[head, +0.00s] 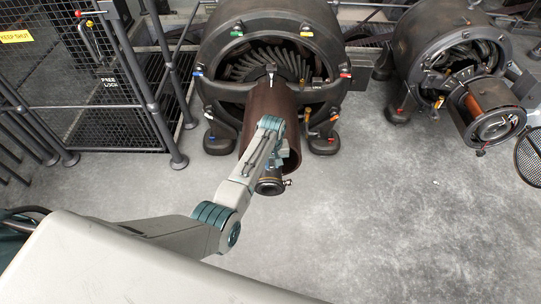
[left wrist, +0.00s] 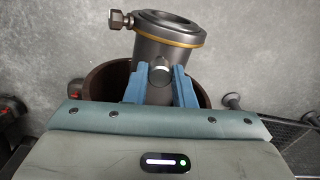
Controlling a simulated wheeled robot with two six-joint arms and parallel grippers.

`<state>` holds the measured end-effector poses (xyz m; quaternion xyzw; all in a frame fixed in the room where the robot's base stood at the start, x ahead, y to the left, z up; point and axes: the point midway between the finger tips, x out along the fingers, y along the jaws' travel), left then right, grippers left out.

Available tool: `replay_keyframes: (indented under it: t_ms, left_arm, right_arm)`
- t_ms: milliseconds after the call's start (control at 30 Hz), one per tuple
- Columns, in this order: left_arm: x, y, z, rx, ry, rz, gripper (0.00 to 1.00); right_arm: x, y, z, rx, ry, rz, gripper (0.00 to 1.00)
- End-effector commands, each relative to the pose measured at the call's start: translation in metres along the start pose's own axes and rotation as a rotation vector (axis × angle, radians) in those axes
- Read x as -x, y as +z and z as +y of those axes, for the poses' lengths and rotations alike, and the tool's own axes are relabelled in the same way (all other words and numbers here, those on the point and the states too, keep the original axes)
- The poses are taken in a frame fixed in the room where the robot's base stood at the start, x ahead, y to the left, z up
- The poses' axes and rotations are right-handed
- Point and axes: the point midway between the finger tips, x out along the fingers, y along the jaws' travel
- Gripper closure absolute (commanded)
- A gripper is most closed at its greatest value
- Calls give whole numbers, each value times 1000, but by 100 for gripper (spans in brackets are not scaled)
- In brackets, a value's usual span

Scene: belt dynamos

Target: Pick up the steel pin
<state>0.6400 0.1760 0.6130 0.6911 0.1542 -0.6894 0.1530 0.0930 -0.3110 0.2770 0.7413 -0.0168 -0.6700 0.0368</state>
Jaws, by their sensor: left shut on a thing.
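In the head view my left arm reaches over the wide brown barrel (head: 270,110) of the near dynamo, and my wrist hides the pin. The flanged end of the cylinder shows below the wrist in the head view (head: 270,185). My right gripper is not in view.
The near dynamo (head: 224,62) has coloured fittings around its rim. A second dynamo (head: 414,45) with a brown barrel (head: 486,112) stands to the right. A mesh cage (head: 112,125) is on the left. A round mesh piece (head: 528,158) is at the right edge. The grey floor (head: 400,210) in front is clear.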

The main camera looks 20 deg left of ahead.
Motion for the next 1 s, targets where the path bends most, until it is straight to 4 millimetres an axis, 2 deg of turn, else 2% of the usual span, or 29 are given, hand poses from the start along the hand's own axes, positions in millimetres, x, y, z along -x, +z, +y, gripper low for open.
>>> replay_keyframes:
  t_ms: [33, 500, 733, 1000]
  left_arm:
    - [10, 13, 2, -2, 0, -7, 100]
    - [16, 93, 10, 0, 1, -6, 100]
    - [15, 121, 13, 0, 1, -5, 100]
    - [13, 129, 14, 0, 1, -2, 100]
  right_arm:
    - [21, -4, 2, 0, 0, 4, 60]
    - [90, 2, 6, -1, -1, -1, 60]
    - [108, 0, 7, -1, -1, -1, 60]
    - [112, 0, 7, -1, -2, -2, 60]
